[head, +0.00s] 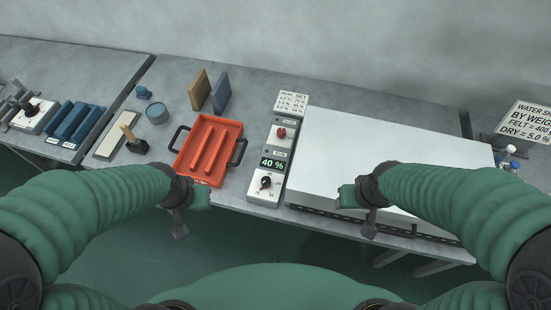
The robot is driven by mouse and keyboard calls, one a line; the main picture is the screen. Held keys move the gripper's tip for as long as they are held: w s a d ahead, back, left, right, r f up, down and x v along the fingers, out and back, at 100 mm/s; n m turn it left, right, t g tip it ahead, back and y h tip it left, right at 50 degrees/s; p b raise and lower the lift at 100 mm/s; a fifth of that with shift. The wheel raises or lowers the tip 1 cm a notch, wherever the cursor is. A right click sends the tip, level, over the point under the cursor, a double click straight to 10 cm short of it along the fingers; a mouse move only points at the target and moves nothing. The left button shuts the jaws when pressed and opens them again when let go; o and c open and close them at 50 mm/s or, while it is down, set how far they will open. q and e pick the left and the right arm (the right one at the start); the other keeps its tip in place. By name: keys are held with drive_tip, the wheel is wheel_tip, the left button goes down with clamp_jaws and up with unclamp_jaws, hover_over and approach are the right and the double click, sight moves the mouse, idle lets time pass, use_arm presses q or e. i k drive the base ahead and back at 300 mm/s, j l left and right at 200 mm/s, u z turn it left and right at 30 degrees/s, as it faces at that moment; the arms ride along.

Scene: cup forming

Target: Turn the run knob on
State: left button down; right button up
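A narrow grey control panel (273,150) stands between the red tray and the large white box. It carries a red knob (281,133) on its upper part, a display reading 40 % (272,163) in the middle, and a black knob (265,183) on a white plate at its near end. The labels beside the knobs are too small to read, so I cannot tell which is the run knob. My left gripper (193,214) is in front of the red tray, fingers apart and empty. My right gripper (356,214) is at the white box's near edge, fingers apart and empty.
A red tray (232,131) with black handles sits left of the panel. The large white box (390,155) fills the right. Another knob (30,109) is at far left.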

sight(281, 132)
drive_tip(key=i+j+u, duration=0.25)
drive_tip(key=j, duration=0.3)
drive_tip(key=i+j+u, duration=0.2)
drive_tip(key=i+j, duration=0.25)
